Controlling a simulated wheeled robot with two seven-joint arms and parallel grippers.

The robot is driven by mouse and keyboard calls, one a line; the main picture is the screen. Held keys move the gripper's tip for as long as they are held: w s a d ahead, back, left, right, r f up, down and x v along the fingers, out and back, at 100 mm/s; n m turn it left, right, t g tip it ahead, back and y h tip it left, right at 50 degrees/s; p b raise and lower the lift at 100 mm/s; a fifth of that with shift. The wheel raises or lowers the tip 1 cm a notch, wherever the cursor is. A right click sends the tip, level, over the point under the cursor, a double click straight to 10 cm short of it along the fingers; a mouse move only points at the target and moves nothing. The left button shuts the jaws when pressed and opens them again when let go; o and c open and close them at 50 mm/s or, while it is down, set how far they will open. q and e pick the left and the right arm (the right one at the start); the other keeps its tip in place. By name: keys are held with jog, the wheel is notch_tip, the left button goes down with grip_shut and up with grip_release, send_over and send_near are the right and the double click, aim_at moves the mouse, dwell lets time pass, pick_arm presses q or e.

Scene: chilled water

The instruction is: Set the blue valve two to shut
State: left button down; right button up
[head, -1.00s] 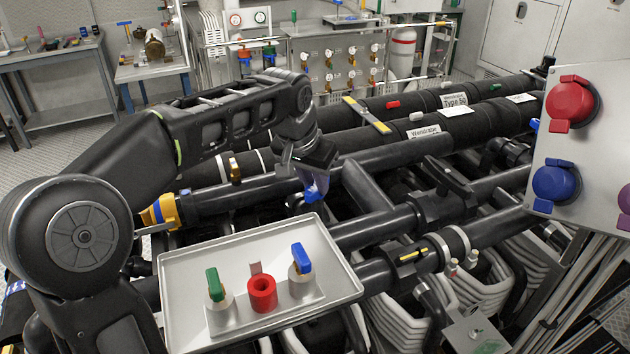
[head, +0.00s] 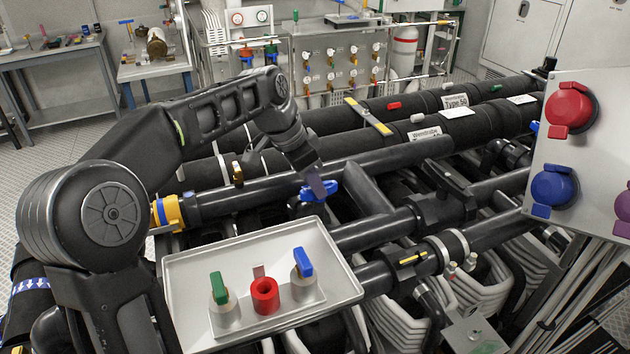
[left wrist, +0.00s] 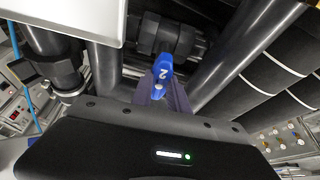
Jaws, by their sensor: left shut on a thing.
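The blue valve two (head: 329,189) sits on a dark pipe just behind the white tray in the head view. Its handle lies roughly crosswise in the picture. In the left wrist view the blue handle (left wrist: 164,68) shows a white numeral mark. My left gripper (head: 318,188) reaches down from above and is shut on the handle. Its purple-grey fingers (left wrist: 162,88) lie around the handle in the left wrist view and hide part of it. The valve body is mostly hidden. My right gripper is not in view.
A panel with red (head: 570,102) and blue sockets (head: 554,188) stands right. Thick dark pipes crowd the space around the gripper.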

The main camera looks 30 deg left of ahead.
pick_arm(q)
jog(key=shift+m, duration=0.5)
jog(key=c, duration=1.3)
grip_release()
jog(key=v, duration=0.8)
jog(key=shift+w+a+b, duration=0.1)
jog(key=shift+b, duration=0.3)
jog(key=shift+f, duration=0.1)
